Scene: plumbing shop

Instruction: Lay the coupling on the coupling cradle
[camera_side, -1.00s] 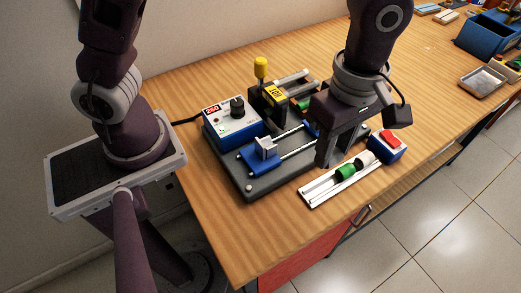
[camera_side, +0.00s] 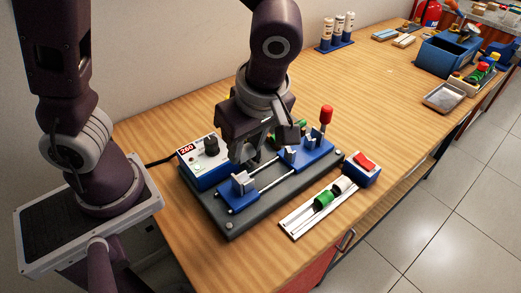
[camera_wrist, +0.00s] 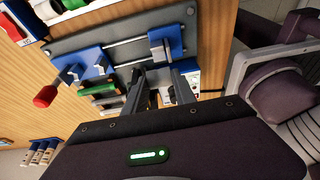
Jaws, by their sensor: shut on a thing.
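My gripper (camera_side: 250,152) hangs over the back middle of the grey machine base, next to the blue-and-white control box. A green cylinder (camera_side: 323,200) and a white one (camera_side: 343,186) lie on the white railed tray (camera_side: 296,226) at the front; I cannot tell whether either is the coupling. Two blue holders with grey jaws, left (camera_side: 240,188) and right (camera_side: 312,153), stand on the base's rods. I cannot tell which support is the coupling cradle.
The control box (camera_side: 203,170) is close left of my fingers. A red-knobbed lever (camera_side: 326,116) rises at the base's right end. A red-switch box (camera_side: 360,170) stands right of the base. Green and pale bars (camera_wrist: 103,88) lie behind it.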

